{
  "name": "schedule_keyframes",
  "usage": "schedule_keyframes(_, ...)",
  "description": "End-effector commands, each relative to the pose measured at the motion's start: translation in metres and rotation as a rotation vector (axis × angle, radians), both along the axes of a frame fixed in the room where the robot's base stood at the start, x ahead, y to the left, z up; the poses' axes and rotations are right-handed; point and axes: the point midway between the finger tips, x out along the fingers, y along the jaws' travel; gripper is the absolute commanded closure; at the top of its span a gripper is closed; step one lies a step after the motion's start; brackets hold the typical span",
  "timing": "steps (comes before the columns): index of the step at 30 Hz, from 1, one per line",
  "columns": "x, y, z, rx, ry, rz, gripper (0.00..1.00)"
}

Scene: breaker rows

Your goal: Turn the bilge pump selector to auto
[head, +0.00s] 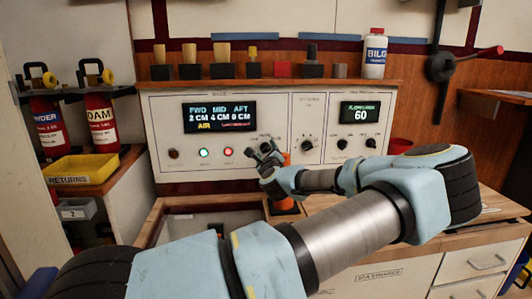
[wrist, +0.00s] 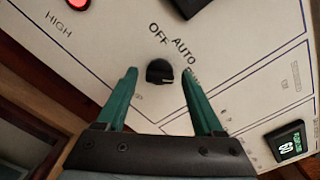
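The selector (wrist: 160,72) is a small black round knob with a thin white mark, on the white panel (wrist: 240,62). Labels OFF and AUTO stand above it in the wrist view; a third label to the right is partly hidden by a finger. The white mark seems to point toward the lower right of that view, but its exact setting is hard to read. My gripper (wrist: 158,74) is open, with one green finger on each side of the knob and gaps between. In the head view my gripper (head: 265,154) is at the panel's middle and covers most of the selector.
The panel carries a depth display (head: 220,116), a second display (head: 360,112) reading 60, indicator lights and more knobs (head: 307,144). A red light (wrist: 78,3) labelled HIGH is beside the selector. An orange object (head: 285,205) stands below my gripper. A yellow returns bin (head: 80,171) is left.

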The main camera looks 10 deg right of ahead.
Motion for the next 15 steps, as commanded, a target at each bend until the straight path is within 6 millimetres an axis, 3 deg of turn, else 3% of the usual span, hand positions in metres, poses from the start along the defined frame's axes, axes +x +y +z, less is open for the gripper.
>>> schedule_keyframes(2,-0.0001,0.0001,-0.0001,0.0,0.0,0.0,0.41)
schedule_keyframes(15,-0.0003,0.0002,-0.0003,0.0,0.001,0.001,0.91)
